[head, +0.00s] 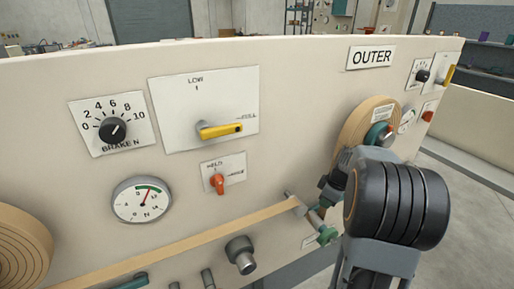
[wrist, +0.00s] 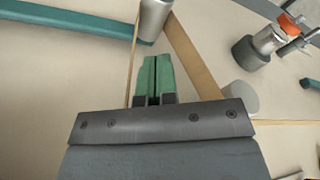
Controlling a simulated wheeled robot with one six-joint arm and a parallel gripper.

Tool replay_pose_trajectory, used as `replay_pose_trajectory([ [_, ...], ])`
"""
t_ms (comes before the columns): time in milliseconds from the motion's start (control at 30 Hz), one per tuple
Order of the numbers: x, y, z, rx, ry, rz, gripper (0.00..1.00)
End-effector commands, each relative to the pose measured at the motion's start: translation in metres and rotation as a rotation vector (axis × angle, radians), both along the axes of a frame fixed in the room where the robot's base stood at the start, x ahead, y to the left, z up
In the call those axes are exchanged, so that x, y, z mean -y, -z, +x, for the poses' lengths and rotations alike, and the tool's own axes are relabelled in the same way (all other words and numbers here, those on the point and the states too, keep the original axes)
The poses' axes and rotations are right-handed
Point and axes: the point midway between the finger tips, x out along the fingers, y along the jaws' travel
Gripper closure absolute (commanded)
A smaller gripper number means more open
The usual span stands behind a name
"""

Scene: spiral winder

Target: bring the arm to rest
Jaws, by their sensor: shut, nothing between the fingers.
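My gripper (wrist: 151,78) shows in the wrist view, its two green fingers pressed together with nothing between them. It is in front of the cream panel, near a tan strip (wrist: 195,58) and a metal roller (wrist: 153,18); whether it touches either I cannot tell. In the head view my arm (head: 395,205) stands at the right, bent in front of the panel (head: 300,130), and hides part of it. The fingers are not clear in that view.
The panel carries a yellow lever (head: 220,129), an orange switch (head: 217,182), a brake dial (head: 113,130) and a gauge (head: 142,200). Tan rolls stand at the left (head: 18,250) and at the right (head: 355,130), beside my arm. A tan strip (head: 190,245) runs low across. Open floor (head: 465,200) shows at the right.

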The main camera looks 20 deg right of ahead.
Motion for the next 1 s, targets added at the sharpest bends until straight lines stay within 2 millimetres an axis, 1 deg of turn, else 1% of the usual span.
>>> replay_pose_trajectory([
  [133,0.0,0.0,0.0,-0.005,0.039,0.006,1.0],
  [233,0.0,0.001,0.0,-0.019,0.136,0.018,1.0],
  [267,0.001,0.002,-0.001,-0.028,0.178,0.022,1.0],
  [367,-0.004,0.013,-0.014,-0.087,0.361,0.046,1.0],
  [433,-0.014,0.011,-0.027,-0.123,0.512,0.049,1.0],
  [467,-0.023,0.008,-0.032,-0.133,0.575,0.049,1.0],
  [500,-0.036,0.001,-0.039,-0.143,0.655,0.042,1.0],
  [567,-0.061,-0.012,-0.051,-0.145,0.76,0.031,1.0],
  [600,-0.079,-0.022,-0.059,-0.136,0.818,0.023,1.0],
  [700,-0.118,-0.042,-0.08,-0.098,0.901,0.011,1.0],
  [800,-0.149,-0.058,-0.098,-0.046,0.912,0.009,1.0],
  [900,-0.173,-0.072,-0.112,0.006,0.852,0.013,1.0],
  [1000,-0.19,-0.083,-0.12,0.052,0.778,0.021,1.0],
])
